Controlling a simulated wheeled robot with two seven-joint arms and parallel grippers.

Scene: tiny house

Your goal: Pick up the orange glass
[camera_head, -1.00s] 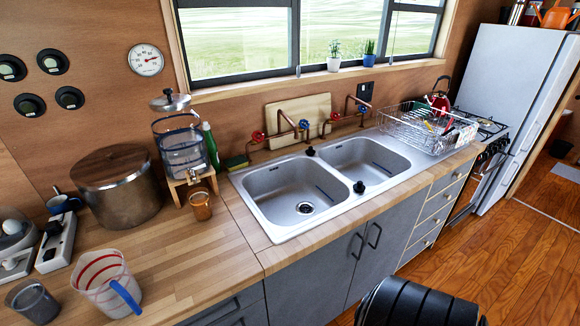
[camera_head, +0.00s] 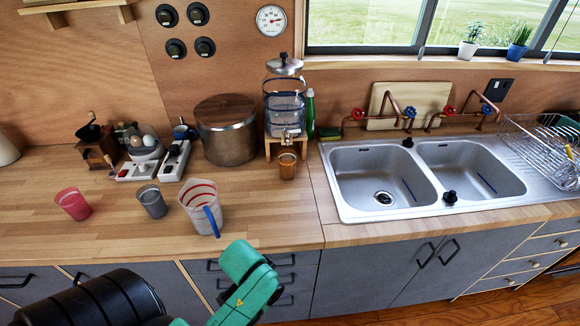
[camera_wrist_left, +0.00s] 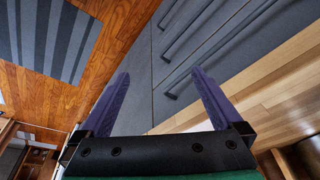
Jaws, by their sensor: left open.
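The orange glass (camera_head: 287,164) is a small amber tumbler. It stands upright on the wooden counter (camera_head: 262,215), just in front of the water dispenser's tap and left of the sink. My left gripper (camera_wrist_left: 160,78) shows in the wrist view with its two purple fingers wide apart and nothing between them. It faces the grey cabinet fronts and floor. In the head view a green part of my arm (camera_head: 250,280) shows low in front of the counter, but no fingers show there. The glass is not seen in the wrist view. My right gripper is not in view.
A measuring jug (camera_head: 203,207), a grey cup (camera_head: 151,201) and a red cup (camera_head: 72,203) stand left of the glass. Behind are a large pot (camera_head: 226,145) and the water dispenser (camera_head: 285,100). The double sink (camera_head: 345,208) lies to the right. Counter in front of the glass is clear.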

